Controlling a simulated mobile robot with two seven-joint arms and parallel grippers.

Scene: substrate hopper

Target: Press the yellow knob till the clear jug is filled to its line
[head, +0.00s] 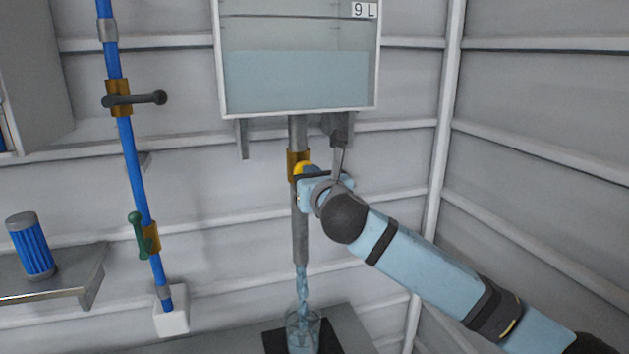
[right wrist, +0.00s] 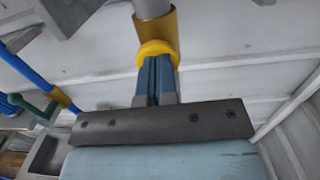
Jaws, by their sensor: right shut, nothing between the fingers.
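The yellow knob (head: 302,167) sits on a brass valve body on the grey pipe below the tank. It also shows in the right wrist view (right wrist: 157,49). My right gripper (right wrist: 155,62) is shut and empty, its blue fingertips against the knob. In the head view the right gripper (head: 309,172) partly hides the knob. Water (head: 302,284) runs from the pipe's lower end into the clear jug (head: 302,332), which stands below on a dark pad. The jug holds some water; its fill line cannot be made out. My left gripper is out of view.
A clear-fronted tank (head: 297,85) labelled 9 L hangs above, partly filled. A blue pipe (head: 132,165) with a dark lever (head: 140,99) and a green lever (head: 138,235) stands at left. A blue canister (head: 31,246) sits on a shelf (head: 75,275). The right wall side is clear.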

